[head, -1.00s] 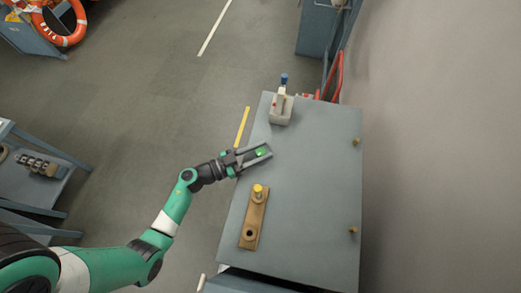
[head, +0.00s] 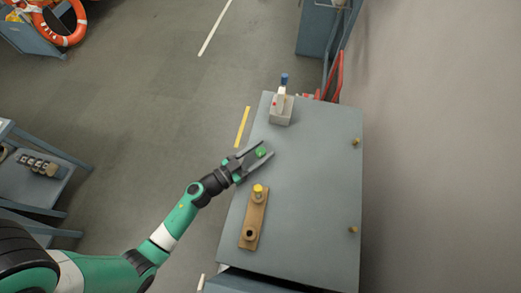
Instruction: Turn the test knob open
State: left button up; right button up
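A wooden-coloured strip (head: 252,222) lies on the grey cabinet top (head: 310,190). A yellow-capped knob (head: 258,190) stands at its far end, with a dark round hole or fitting at its near end. A light grey unit (head: 281,110) with a blue-topped post (head: 284,80) and a small red spot stands at the far end. I cannot tell for certain which part is the test knob. My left gripper (head: 267,149) is open above the cabinet's left side, beyond the yellow knob. A small green piece (head: 261,152) shows between its fingers; contact cannot be told. My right gripper is out of view.
Two small brass-coloured knobs (head: 355,142) sit along the cabinet's right side, near the wall. A red tubular frame (head: 337,77) stands behind the cabinet. The cabinet's middle is clear. A bench (head: 38,185) with fittings is at the left.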

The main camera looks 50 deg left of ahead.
pick_arm(q)
jog(key=shift+o, duration=1)
jog(key=s, duration=1.1)
jog(key=shift+s+a, duration=0.3)
jog(key=shift+a, duration=0.05)
